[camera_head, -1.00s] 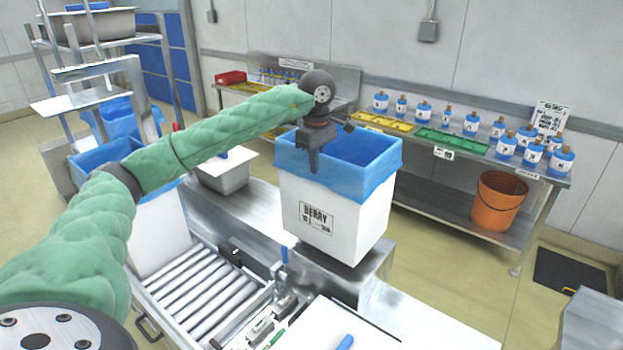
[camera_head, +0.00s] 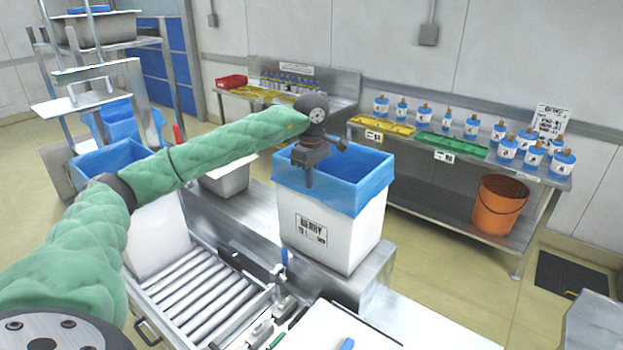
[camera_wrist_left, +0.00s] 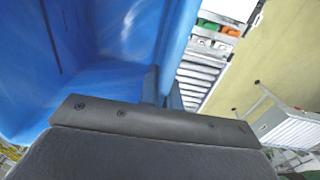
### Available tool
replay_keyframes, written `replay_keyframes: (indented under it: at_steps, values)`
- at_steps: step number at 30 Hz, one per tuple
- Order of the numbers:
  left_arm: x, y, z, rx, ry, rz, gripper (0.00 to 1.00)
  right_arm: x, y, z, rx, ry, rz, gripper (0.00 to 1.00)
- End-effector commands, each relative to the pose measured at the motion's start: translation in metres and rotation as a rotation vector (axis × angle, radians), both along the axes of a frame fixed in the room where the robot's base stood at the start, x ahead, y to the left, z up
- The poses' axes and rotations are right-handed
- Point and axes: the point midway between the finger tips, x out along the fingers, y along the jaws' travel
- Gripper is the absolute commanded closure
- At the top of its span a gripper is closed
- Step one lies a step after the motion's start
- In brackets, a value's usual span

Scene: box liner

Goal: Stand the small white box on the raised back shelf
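The small white box (camera_head: 318,232) has a blue liner (camera_head: 355,192) folded over its rim and a printed label on its front. It stands upright, with its base at the top of the raised steel shelf (camera_head: 372,278); whether its whole base touches cannot be told. My left gripper (camera_head: 308,180) is at the box's near rim, pointing down. In the left wrist view its fingers (camera_wrist_left: 162,92) pinch the blue-lined wall, with the liner's inside (camera_wrist_left: 100,80) on the left. My right gripper is not in view.
Another white box (camera_head: 160,235) with a blue liner stands at left beside the roller conveyor (camera_head: 205,290). A grey bin (camera_head: 226,178) is behind my left forearm. A back bench holds several blue-and-white jars (camera_head: 472,127), with an orange bucket (camera_head: 500,205) below.

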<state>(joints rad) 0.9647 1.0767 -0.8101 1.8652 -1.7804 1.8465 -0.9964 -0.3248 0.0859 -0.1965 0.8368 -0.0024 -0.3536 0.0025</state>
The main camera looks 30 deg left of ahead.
Motion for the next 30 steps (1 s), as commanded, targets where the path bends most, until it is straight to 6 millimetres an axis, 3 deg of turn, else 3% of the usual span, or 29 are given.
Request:
replay_keyframes:
  at_steps: [5, 9, 21, 30]
  values:
    - [0.0, 0.0, -0.001, 0.0, -0.001, 0.0, 1.0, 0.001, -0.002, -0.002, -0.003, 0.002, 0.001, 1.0]
    - [0.0, 0.0, -0.002, 0.0, 0.0, 0.0, 0.74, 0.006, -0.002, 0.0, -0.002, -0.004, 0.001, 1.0]
    - [0.0, 0.0, 0.002, 0.0, 0.0, 0.0, 0.74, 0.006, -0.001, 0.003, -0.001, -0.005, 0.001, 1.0]
    - [0.0, 0.0, 0.053, 0.0, -0.003, -0.001, 0.74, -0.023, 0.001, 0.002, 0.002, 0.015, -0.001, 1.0]
